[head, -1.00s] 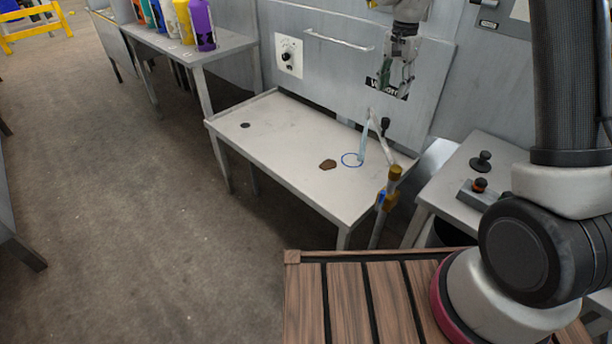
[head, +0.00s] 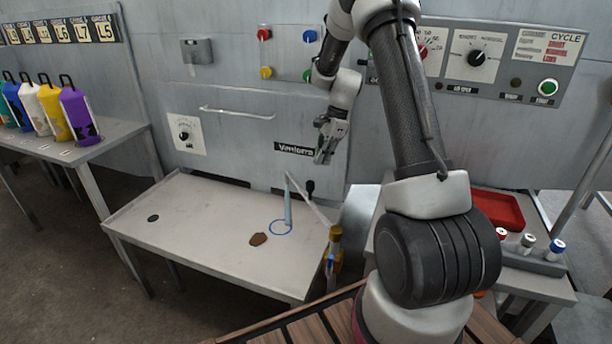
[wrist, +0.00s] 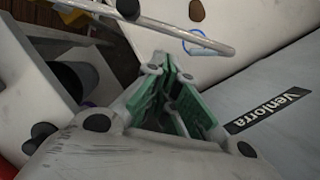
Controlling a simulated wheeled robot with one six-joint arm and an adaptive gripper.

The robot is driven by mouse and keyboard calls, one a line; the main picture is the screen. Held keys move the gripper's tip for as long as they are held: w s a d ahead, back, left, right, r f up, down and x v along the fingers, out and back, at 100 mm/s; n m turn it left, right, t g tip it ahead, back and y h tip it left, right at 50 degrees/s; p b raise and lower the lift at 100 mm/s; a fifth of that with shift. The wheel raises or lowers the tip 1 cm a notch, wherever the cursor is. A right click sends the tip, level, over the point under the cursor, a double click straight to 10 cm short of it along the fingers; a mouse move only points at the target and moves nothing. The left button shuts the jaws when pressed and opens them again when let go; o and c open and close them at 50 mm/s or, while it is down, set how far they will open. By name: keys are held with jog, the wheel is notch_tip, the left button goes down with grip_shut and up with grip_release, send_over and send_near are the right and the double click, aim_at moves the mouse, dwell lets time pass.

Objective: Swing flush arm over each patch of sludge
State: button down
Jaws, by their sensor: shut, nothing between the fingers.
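The flush arm (head: 311,199) is a thin pale pipe reaching from a post with a yellow-brown collar (head: 335,234) at the table's right side. A pale blue stream (head: 288,208) drops from its tip into a blue ring (head: 281,228) on the table. It has a black knob (head: 310,187). One brown sludge patch (head: 259,239) lies left of the ring. My gripper (head: 323,156) is above and behind the flush arm, near the back panel, touching nothing. In the wrist view my shut, empty gripper (wrist: 188,108) shows green pads, with the pipe (wrist: 190,36) and sludge patch (wrist: 197,10) beyond.
The grey table (head: 195,240) has a raised rim and a dark drain hole (head: 153,218) at left. A panel with a Venlorra label (head: 294,149) stands behind. Bottles (head: 80,115) stand on a left bench. A red tray (head: 492,208) lies at right.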

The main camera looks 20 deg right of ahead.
aim_at(307, 197)
jog(key=x, duration=0.9)
jog(key=shift+f, duration=0.3)
jog(key=shift+a, duration=0.15)
jog(key=a+n+g, duration=0.1)
jog(key=a+n, duration=0.3)
jog(key=a, duration=0.5)
jog(key=shift+s+n, duration=0.15)
jog(key=shift+n, duration=0.25)
